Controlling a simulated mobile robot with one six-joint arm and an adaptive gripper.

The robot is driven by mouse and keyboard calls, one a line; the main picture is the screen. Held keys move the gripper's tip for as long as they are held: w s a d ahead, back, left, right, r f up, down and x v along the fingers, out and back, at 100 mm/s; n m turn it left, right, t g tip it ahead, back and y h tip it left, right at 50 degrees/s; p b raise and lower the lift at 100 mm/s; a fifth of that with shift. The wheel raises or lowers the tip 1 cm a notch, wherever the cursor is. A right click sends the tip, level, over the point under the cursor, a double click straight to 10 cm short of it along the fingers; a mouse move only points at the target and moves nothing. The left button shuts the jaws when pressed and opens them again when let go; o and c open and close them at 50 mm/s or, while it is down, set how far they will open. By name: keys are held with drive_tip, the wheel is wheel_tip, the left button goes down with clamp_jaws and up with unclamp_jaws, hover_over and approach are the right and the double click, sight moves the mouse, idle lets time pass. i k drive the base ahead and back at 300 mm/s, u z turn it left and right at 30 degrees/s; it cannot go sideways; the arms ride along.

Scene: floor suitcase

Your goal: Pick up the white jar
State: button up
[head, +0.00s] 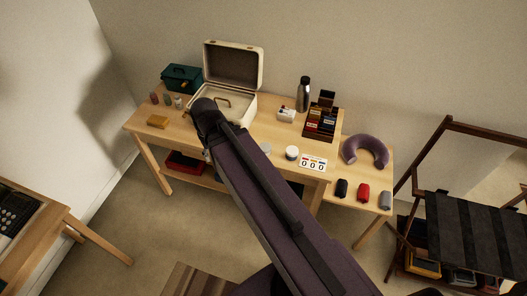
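The white jar (292,153) stands upright on the wooden table (270,135) in the head view, near its front edge and just right of my arm. It looks small, round and pale on top. My dark arm runs from the bottom of the picture up and left across the table to a joint in front of the open suitcase (245,107). My gripper does not show and seems hidden behind the arm. A small grey shape beside the arm, left of the jar, is too small to identify. Nothing visible touches the jar.
A card with coloured marks (313,162) lies right of the jar. A purple neck pillow (366,151) and three rolls lie on the lower right table. A teal box (182,78) is far left.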

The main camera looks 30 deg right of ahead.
sight(266, 147)
drive_tip(key=u, duration=0.1)
drive_tip(key=k, duration=1.5)
drive_tip(key=z, duration=0.5)
drive_tip(key=i, duration=1)
